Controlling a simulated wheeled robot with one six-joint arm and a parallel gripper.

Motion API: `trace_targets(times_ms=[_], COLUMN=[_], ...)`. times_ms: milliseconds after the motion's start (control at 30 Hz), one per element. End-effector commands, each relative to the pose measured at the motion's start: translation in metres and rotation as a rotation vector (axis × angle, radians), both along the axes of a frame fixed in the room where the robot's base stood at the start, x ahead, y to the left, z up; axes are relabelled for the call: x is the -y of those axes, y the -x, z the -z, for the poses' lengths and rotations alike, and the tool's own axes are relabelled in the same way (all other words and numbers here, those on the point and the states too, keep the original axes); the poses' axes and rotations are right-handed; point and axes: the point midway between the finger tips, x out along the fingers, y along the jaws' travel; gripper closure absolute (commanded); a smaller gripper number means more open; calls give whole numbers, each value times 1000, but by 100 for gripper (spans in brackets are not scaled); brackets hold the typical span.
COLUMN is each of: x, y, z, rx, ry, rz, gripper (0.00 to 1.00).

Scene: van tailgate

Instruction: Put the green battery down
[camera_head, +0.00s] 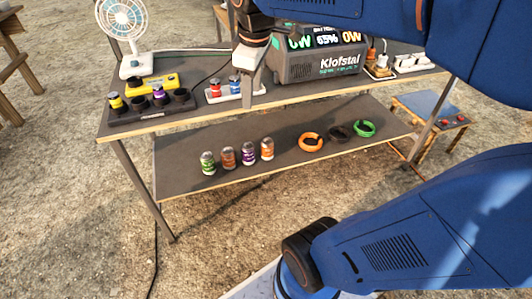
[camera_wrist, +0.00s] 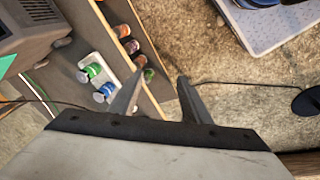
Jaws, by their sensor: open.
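The green battery (camera_wrist: 92,70) stands in a white tray on the table top, beside the blue battery (camera_wrist: 104,92), in the wrist view. In the head view my gripper hides the place right of the blue battery (camera_head: 235,84), and I cannot see the green one there. The white tray (camera_head: 226,97) also holds a red battery (camera_head: 214,89). My gripper (camera_head: 252,78) is over the table's front edge by the tray. In the wrist view its fingers (camera_wrist: 160,76) are apart with nothing between them, and the green battery is outside them.
A black charger (camera_head: 152,117) with yellow and purple batteries and a fan (camera_head: 124,25) stand at left. A power station (camera_head: 318,66) is close behind my gripper. The lower shelf (camera_head: 275,158) bears several cans and rings. A stool (camera_head: 430,106) stands right.

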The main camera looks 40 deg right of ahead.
Motion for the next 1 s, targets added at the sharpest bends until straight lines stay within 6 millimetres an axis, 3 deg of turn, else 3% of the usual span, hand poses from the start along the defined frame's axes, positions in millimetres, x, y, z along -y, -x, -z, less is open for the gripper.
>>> trace_targets(times_ms=[33,200,433,633,1000], x=[-7,-24,-39,-43,-43], y=[17,62,108,123,124], z=[9,43,87,104,105], rx=[23,98,168,190,191], ry=[-20,-110,-229,-277,-280], rz=[53,275,517,608,616], gripper=[56,56,56,56,56])
